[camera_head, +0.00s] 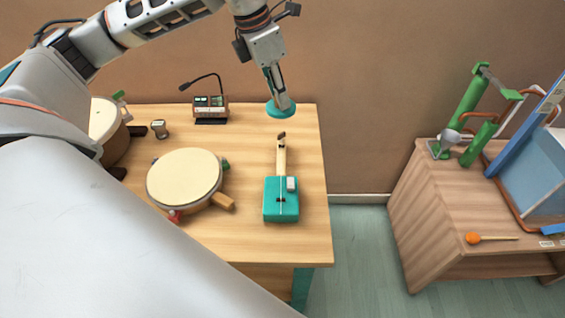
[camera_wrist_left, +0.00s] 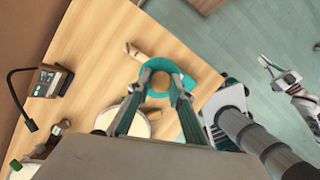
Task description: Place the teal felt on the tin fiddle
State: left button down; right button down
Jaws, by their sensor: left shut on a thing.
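In the left wrist view, the felt (camera_wrist_left: 188,70) looks like a ring between my fingertips (camera_wrist_left: 165,92). The tin fiddle (camera_head: 281,208) lies on the table, with a teal box body toward the front and a pale neck pointing back. The felt is behind the neck's end in the head view. A white and dark form, probably my right gripper (camera_wrist_left: 270,66), shows small in the wrist view.
A round drum (camera_head: 184,177) with a wooden handle lies left of the fiddle. A device with a bent microphone (camera_head: 211,105) stands at the back of the wooden table (camera_head: 240,240). A second table (camera_head: 440,205) at right holds green tubes (camera_head: 468,103) and an orange-headed mallet (camera_head: 473,238).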

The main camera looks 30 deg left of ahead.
pick_arm(q)
jog(key=shift+s+d, duration=0.4)
jog(key=shift+s, duration=0.1)
send_over(284, 170)
jog(key=s, duration=0.1)
jog(key=f, duration=2)
jog(key=shift+a, duration=0.35)
jog(key=shift+s, duration=0.1)
pick_arm(e)
jog(key=shift+w+d+f, duration=0.1)
jog(key=shift+w+f, duration=0.05)
jog(key=shift+w, duration=0.2)
pick_arm(q)
jog(key=shift+f+b, duration=0.4)
jog(key=shift+b, duration=0.05)
pick_arm(e)
jog(key=shift+f, duration=0.3)
pick_arm(q)
jog(key=shift+f, duration=0.1)
pick_arm(e)
jog(key=shift+f, duration=0.1)
pick_arm(q)
jog(key=c, duration=1.8)
grip_release()
